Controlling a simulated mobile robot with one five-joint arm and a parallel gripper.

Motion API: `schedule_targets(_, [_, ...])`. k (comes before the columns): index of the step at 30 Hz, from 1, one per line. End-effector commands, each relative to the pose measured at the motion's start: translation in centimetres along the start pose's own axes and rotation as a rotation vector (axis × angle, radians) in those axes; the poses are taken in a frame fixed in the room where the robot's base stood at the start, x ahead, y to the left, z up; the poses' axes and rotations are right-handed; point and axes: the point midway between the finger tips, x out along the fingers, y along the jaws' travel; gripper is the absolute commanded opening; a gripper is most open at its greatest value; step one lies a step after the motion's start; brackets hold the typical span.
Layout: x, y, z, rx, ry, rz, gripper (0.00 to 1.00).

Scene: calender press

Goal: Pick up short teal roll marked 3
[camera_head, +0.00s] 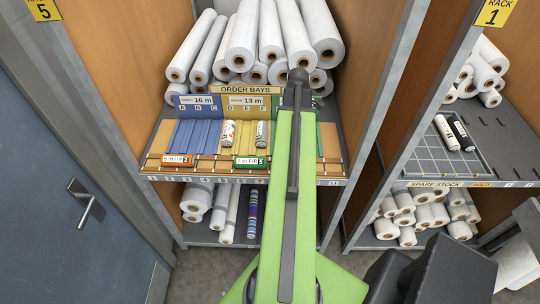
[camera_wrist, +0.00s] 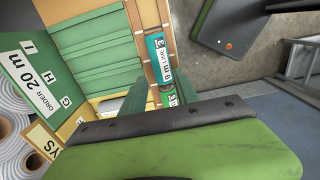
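The short teal roll (camera_wrist: 157,58) lies on the front ledge of the order bays in the wrist view. In the head view my gripper is hidden behind my green arm.
A green-labelled roll (camera_wrist: 169,97) lies end to end with the teal one; it shows in the head view (camera_head: 250,162). An orange-labelled roll (camera_head: 177,160) lies further left. Green bays G, H, I (camera_wrist: 108,48) are empty beside the ledge. White rolls (camera_head: 240,45) are stacked behind.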

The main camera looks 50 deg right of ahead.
Motion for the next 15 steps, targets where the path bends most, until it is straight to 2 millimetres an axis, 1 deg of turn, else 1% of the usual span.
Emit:
schedule_targets(7, [0.00,0.15,-0.68,-0.013,0.000,0.000,0.36])
schedule_targets(8, [0.00,0.15,-0.72,-0.013,0.000,0.000,0.38])
schedule_targets(15, [0.22,0.13,-0.94,-0.017,0.000,0.000,0.69])
